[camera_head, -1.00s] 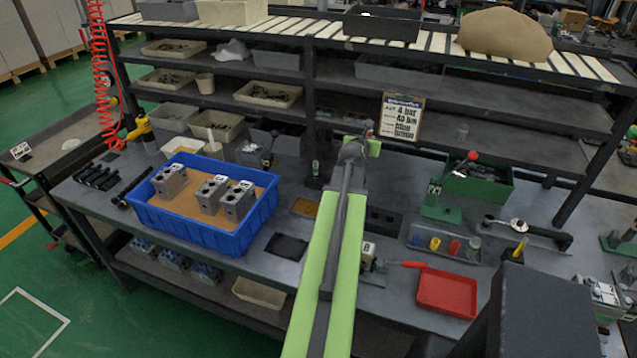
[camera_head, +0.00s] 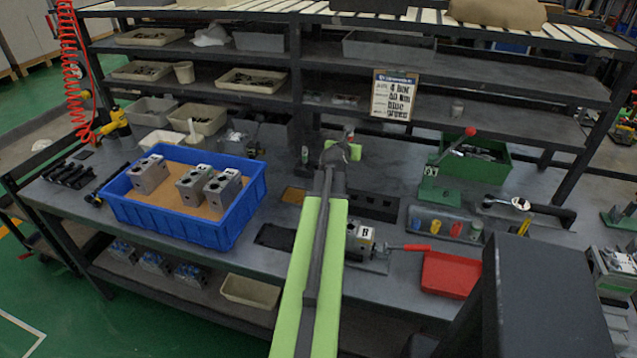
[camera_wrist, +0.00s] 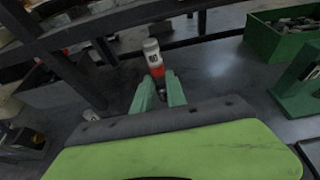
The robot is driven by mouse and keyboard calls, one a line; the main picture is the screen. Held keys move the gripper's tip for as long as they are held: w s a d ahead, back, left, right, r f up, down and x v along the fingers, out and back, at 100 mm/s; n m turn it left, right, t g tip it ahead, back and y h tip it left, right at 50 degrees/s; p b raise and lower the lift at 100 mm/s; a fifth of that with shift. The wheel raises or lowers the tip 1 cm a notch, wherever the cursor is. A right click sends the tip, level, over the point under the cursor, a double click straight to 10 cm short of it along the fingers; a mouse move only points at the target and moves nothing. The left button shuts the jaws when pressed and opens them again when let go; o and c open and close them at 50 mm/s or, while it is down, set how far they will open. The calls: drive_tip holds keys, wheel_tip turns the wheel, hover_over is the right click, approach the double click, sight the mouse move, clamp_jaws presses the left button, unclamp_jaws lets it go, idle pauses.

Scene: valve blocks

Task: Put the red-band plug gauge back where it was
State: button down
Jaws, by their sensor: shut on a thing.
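My gripper (camera_wrist: 160,92) is shut on the red-band plug gauge (camera_wrist: 153,57) in the wrist view. The gauge has a pale grey top with a dark mark and a red-orange band; it stands up between the green fingertips, which hide its lower end. In the head view my gripper (camera_head: 342,152) is over the back middle of the bench, in front of the shelf rack; the gauge is too small there to make out clearly. A dark block with square recesses (camera_head: 376,206) lies on the bench to the right of my arm.
A tray with blue, yellow, red and grey-green pieces (camera_head: 445,238) stands right of my arm. Near it are a green bin (camera_head: 490,172), a red tray (camera_head: 450,278) and a block marked B (camera_head: 362,238). A blue crate (camera_head: 215,237) with grey blocks stands left. Shelf posts rise behind my gripper.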

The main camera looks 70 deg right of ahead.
drive_tip(key=w+f+b, duration=0.2)
drive_tip(key=w, duration=0.1)
drive_tip(key=w+f+b, duration=0.2)
drive_tip(key=w, duration=0.2)
drive_tip(key=w+f+b, duration=0.2)
drive_tip(key=w+f, duration=0.1)
drive_tip(key=w, duration=0.1)
drive_tip(key=shift+a+f+b, duration=0.1)
drive_tip(key=shift+a+b, duration=0.2)
drive_tip(key=shift+b, duration=0.1)
drive_tip(key=shift+w, duration=0.35)
wheel_tip(320, 180, down, 4)
drive_tip(key=b, duration=0.4)
drive_tip(key=shift+f, duration=0.15)
drive_tip(key=shift+r, duration=0.2)
drive_tip(key=shift+f, duration=0.15)
drive_tip(key=c, duration=1.3)
unclamp_jaws()
drive_tip(key=shift+c, duration=0.2)
